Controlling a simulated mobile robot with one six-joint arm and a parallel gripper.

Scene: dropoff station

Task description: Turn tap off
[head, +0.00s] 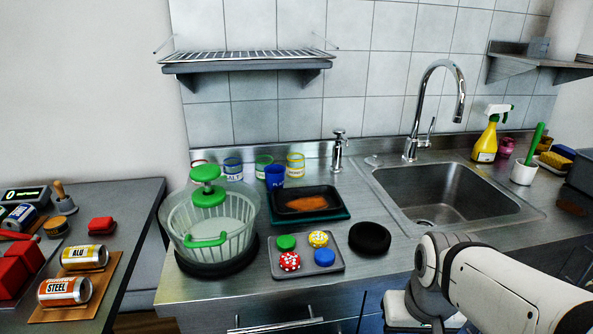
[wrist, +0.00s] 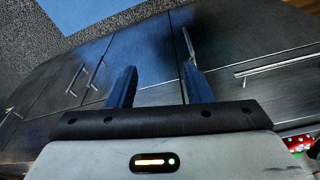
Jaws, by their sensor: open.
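The chrome tap (head: 419,110) stands behind the sink at the back of the steel counter, with a tall curved spout. Its thin lever (head: 431,130) points up on the right side of its base. I cannot make out any water below the spout. In the wrist view my gripper (wrist: 160,80) is open and empty, its two dark fingers apart in front of the cabinet doors. In the head view my arm is at the lower right, in front of the sink and well apart from the tap; the fingers do not show there.
The sink (head: 450,195) is empty. A yellow spray bottle (head: 487,138) and a white cup (head: 523,173) stand right of it. A black round pad (head: 370,238), a chip tray (head: 306,262) and a salad spinner (head: 212,225) stand left. A wire shelf (head: 249,57) hangs above.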

